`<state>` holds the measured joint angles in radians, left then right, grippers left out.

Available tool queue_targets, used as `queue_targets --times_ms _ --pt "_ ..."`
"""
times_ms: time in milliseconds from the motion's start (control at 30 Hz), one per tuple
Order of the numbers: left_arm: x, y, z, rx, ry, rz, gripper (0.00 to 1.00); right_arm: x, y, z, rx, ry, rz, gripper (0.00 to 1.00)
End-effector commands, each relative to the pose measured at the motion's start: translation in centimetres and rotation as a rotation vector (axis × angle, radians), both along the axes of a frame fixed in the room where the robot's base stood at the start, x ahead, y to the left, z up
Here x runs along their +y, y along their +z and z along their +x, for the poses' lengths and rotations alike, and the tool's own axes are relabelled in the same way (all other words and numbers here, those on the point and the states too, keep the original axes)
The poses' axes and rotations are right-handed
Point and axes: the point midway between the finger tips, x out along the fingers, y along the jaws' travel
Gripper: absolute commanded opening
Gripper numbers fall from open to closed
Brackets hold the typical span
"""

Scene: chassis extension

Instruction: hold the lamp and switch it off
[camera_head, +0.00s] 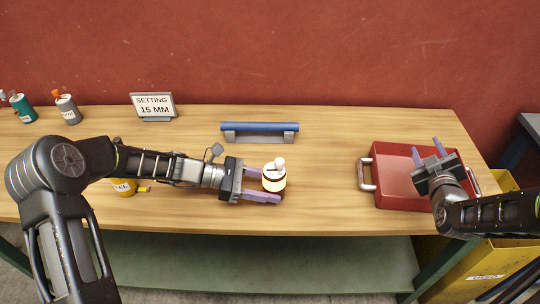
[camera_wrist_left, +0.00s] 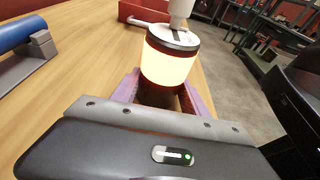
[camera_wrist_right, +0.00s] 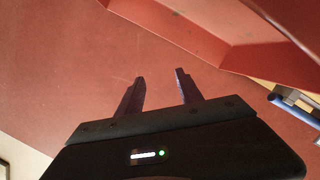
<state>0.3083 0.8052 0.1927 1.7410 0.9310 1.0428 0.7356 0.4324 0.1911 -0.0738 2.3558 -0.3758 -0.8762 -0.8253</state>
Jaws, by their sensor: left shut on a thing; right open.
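The lamp (camera_head: 273,181) stands upright at the front middle of the workbench, a short cream cylinder with a white knob (camera_head: 279,163) on top. In the left wrist view the lamp (camera_wrist_left: 168,66) glows warm yellow, with a dark cap and dark red base. My left gripper (camera_head: 279,183) comes in from the left and is shut on the lamp's lower part, one purple finger on each side. My right gripper (camera_head: 427,150) is open and empty above the red tray, well to the right of the lamp; its two fingers stand apart in the right wrist view (camera_wrist_right: 160,78).
The red tray (camera_head: 370,151) with metal handles sits at the bench's right end. A blue bar on a grey stand (camera_head: 260,128) lies behind the lamp. A yellow bin (camera_head: 480,270) stands below right.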

Motion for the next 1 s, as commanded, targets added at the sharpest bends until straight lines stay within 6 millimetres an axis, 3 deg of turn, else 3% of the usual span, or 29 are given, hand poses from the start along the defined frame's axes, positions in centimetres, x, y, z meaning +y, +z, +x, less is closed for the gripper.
queue_targets --times_ms 33,100,200,300,400,600,1000 --pt "0.0 0.0 0.0 0.0 0.0 0.0 0.29 5.1 0.2 0.4 -0.035 0.105 0.07 0.43" --pt "0.0 0.0 0.0 0.0 0.0 0.0 0.29 11.8 0.5 0.0 -0.077 0.265 0.186 0.43" --pt "0.0 0.0 0.0 0.0 0.0 0.0 0.29 19.6 0.5 -2.1 -0.085 0.49 0.366 0.43" --pt "0.0 0.0 0.0 0.0 0.0 0.0 0.29 24.6 0.2 -4.8 -0.05 0.662 0.514 0.43" --pt "0.0 0.0 0.0 0.0 0.0 0.0 0.29 27.9 0.0 -7.4 -0.003 0.791 0.629 0.43" --pt "0.0 0.0 0.0 0.0 0.0 0.0 0.29 30.8 -0.1 -10.3 0.062 0.912 0.741 0.43" --pt "0.0 0.0 0.0 0.0 0.0 0.0 0.29 31.0 -0.1 -10.5 0.067 0.921 0.749 0.43"
